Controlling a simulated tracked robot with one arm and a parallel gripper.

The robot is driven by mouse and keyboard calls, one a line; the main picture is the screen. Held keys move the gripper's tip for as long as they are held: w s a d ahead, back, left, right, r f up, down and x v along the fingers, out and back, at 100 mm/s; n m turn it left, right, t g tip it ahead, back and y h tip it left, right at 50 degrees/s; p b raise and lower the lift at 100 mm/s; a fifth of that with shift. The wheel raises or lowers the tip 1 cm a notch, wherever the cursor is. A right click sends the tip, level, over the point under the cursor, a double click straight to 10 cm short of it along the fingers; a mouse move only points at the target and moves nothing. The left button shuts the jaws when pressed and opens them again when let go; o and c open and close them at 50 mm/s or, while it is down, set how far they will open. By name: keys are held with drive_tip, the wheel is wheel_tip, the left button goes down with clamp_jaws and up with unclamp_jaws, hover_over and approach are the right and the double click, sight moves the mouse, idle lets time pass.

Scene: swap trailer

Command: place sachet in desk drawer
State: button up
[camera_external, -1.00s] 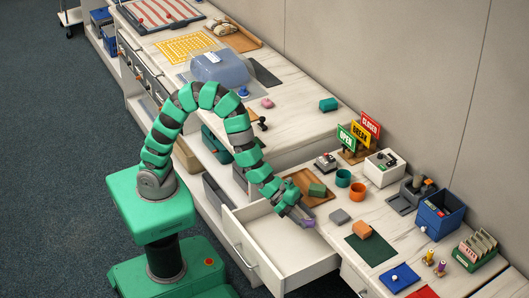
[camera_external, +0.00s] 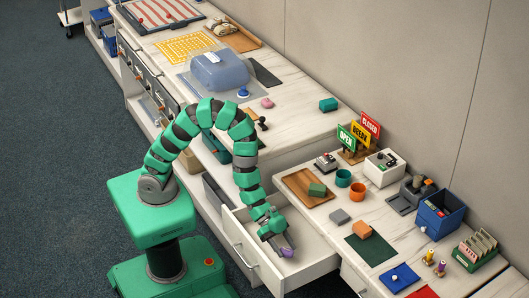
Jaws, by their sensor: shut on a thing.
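My gripper (camera_external: 281,243) is shut on a small purple sachet (camera_external: 287,252). The gripper points down over the open desk drawer (camera_external: 318,262), with the sachet within the drawer's outline. I cannot tell whether the sachet touches the drawer floor. The drawer is white, pulled out from the desk, and the part of its inside that shows looks empty. Part of the inside is hidden behind my arm and the front panel.
Signs (camera_external: 359,134) stand farther back.

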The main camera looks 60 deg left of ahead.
sight(284, 261)
wheel_tip(284, 261, down, 5)
drive_tip(key=shift+f+b, duration=0.1)
drive_tip(key=shift+b, duration=0.5)
drive_tip(key=shift+c, duration=0.2)
drive_tip(key=o, duration=1)
